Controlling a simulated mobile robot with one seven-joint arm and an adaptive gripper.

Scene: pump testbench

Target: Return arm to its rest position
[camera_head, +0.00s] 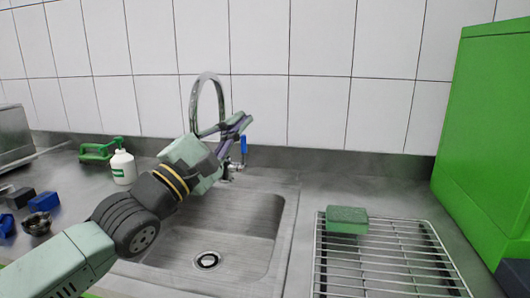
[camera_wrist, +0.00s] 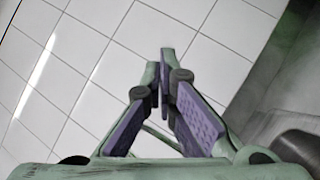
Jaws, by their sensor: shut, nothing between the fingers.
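My gripper (camera_head: 240,124) is at the end of my arm, in the air above the sink and in front of the tap. Its purple-padded fingers are shut with nothing between them; they also show closed together in the wrist view (camera_wrist: 165,85), against white wall tiles. My arm reaches up from the lower left of the head view across the left part of the sink (camera_head: 256,235). The curved metal tap (camera_head: 207,77) stands behind the gripper, partly hidden by it. A blue tap lever (camera_head: 243,146) shows just below the fingers.
A green sponge (camera_head: 346,219) lies on the wire drying rack (camera_head: 390,268) at right. A tall green panel (camera_head: 490,140) borders the right side. A white bottle (camera_head: 123,167), a green tool (camera_head: 97,151) and blue blocks (camera_head: 43,202) are on the left counter.

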